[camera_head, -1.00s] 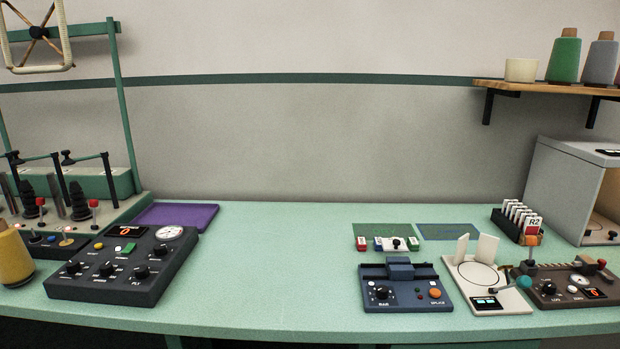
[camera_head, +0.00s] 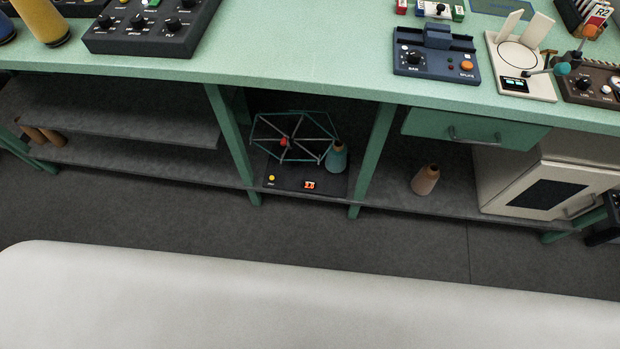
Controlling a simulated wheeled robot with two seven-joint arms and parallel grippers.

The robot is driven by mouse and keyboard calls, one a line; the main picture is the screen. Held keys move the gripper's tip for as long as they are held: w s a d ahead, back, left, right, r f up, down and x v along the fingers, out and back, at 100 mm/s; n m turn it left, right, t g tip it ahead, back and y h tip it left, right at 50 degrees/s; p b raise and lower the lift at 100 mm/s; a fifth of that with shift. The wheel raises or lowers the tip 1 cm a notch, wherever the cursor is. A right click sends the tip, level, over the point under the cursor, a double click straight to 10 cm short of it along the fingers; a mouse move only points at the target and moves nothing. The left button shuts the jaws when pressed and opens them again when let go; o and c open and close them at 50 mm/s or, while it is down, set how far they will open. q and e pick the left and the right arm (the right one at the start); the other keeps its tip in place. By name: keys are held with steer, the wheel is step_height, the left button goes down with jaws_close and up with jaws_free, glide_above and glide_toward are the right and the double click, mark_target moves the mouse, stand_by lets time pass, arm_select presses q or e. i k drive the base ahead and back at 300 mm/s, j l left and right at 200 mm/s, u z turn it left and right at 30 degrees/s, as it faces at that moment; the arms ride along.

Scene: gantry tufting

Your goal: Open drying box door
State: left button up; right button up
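A cream box (camera_head: 502,165), which looks like the drying box, stands on the low shelf at the right under the table. Its front door (camera_head: 500,206) has a dark window (camera_head: 547,194) and looks shut. A bar handle (camera_head: 581,207) is at the door's right side. Neither of my grippers is in view, and nothing covers the door front.
A green drawer (camera_head: 470,130) with a bar handle is beside the box, under the tabletop (camera_head: 300,60). A brown cone (camera_head: 425,180) stands on the shelf left of the box. A wire reel (camera_head: 290,137) sits in the middle bay. Dark floor (camera_head: 400,240) in front is clear.

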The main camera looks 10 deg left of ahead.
mark_target(548, 190)
steer(key=z, duration=1.75)
